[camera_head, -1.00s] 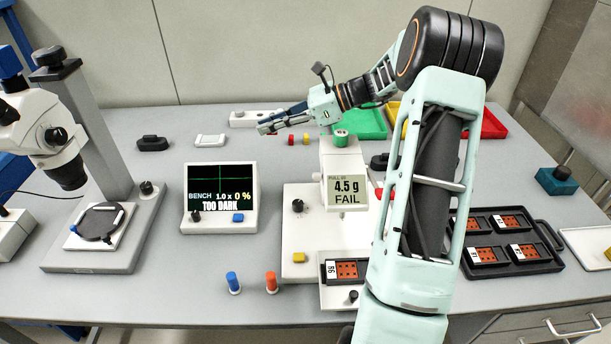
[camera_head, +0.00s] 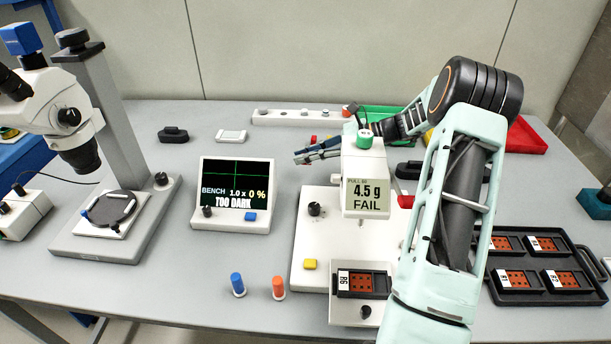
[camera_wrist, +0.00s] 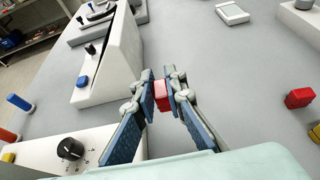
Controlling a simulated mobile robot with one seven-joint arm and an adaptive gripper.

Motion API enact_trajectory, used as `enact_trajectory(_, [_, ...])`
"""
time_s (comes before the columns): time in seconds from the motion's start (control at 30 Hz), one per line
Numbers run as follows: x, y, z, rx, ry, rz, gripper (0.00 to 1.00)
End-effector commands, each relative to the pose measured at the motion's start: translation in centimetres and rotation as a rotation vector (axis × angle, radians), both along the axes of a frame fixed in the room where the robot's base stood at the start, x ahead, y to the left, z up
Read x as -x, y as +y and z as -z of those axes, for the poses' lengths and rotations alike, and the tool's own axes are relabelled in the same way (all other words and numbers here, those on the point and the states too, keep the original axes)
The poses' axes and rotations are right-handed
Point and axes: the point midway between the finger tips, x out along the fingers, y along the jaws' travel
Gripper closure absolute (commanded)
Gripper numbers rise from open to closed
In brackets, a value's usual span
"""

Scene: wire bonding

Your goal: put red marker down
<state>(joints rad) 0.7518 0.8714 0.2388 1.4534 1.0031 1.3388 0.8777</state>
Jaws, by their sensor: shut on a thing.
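My gripper (camera_wrist: 162,92) is shut on a small red marker (camera_wrist: 161,96), a block-like piece held between the blue-padded fingertips in the wrist view. It is over the grey bench, close to the white display box (camera_wrist: 112,52). In the head view my gripper (camera_head: 303,156) is behind and to the left of the white pull tester (camera_head: 362,170), low over the bench, and the held marker cannot be made out there. I cannot tell whether the marker touches the bench. A second red block (camera_wrist: 299,98) stands on the bench to the right in the wrist view.
A yellow block (camera_wrist: 315,133) stands near the second red block. The display box (camera_head: 235,180) reads "TOO DARK"; the tester reads 4.5 g FAIL. Blue (camera_head: 237,284) and orange (camera_head: 278,287) pegs stand in front. A white rail (camera_head: 300,117) lies behind. Bench around the held marker is clear.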

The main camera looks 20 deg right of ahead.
Motion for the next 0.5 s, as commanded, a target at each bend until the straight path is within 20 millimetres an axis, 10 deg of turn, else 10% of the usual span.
enact_trajectory(0.5, [0.0, 0.1, 6.0, -0.001, 0.001, -0.001, 0.99])
